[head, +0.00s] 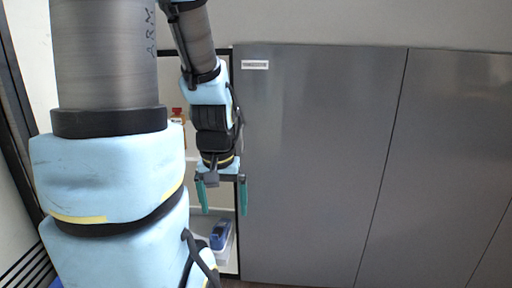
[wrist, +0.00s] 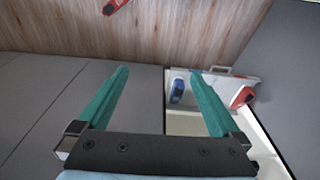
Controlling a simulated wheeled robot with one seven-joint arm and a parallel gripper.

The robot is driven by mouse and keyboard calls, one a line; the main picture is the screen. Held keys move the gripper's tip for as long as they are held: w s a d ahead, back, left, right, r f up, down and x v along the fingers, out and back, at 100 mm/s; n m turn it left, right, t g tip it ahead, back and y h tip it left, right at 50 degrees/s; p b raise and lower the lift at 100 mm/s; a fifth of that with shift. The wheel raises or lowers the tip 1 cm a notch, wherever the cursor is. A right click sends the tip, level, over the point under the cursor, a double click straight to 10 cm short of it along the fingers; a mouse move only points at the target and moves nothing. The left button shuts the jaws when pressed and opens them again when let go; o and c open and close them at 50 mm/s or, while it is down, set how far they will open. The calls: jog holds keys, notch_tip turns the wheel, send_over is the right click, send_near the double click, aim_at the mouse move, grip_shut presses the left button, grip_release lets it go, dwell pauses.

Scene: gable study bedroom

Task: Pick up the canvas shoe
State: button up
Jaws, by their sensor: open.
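My gripper (head: 224,211) is open and points down in front of the open shelf unit, with nothing between its teal fingers; it also shows in the wrist view (wrist: 158,72). A blue shoe-like thing (head: 220,234) sits in a light tray low in the shelf unit, below my gripper. It also shows in the wrist view (wrist: 177,91), near the right fingertip but apart from it. A red thing (wrist: 116,6) lies on the wood floor, cut by the top edge. I cannot tell for sure which of these is the canvas shoe.
The open shelf unit (wrist: 186,124) has a narrow opening beside large grey cabinet doors (head: 315,160). Another red thing (wrist: 242,97) is at the tray's right side. Small red and orange items (head: 177,114) stand on an upper shelf. The wood floor (wrist: 150,40) is mostly clear.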

jog(key=shift+r, duration=0.1)
jog(key=w+d+f+m+g+b, duration=0.1)
jog(key=w+d+f+m+b, duration=0.1)
jog(key=d+f+b, duration=1.3)
jog(key=w+d+f+m+b, duration=0.25)
jog(key=f+b, duration=0.65)
jog(key=f, duration=1.3)
jog(key=w+d+f+m+g+b, duration=0.1)
jog(key=w+d+f+m+b, duration=0.15)
jog(key=d+f+b, duration=1.25)
jog(key=s+f+m+b, duration=0.1)
jog(key=f+b, duration=0.2)
jog(key=f, duration=0.6)
jog(key=s+d+f+m+b, duration=0.1)
jog(key=s+f+b, duration=0.1)
jog(key=f, duration=0.7)
jog(key=s+f+m+b, duration=0.1)
jog(key=s+f+b, duration=0.1)
jog(key=f, duration=0.7)
jog(key=shift+d+m+b, duration=0.25)
jog(key=shift+m+b, duration=0.05)
jog(key=shift+b, duration=0.5)
notch_tip(320, 180, down, 6)
jog(key=b, duration=0.2)
jog(key=shift+s+r+b, duration=0.15)
jog(key=shift+b, duration=0.2)
notch_tip(320, 180, down, 5)
jog(key=b, duration=0.3)
jog(key=shift+a+b, duration=0.1)
jog(key=shift+b, duration=0.25)
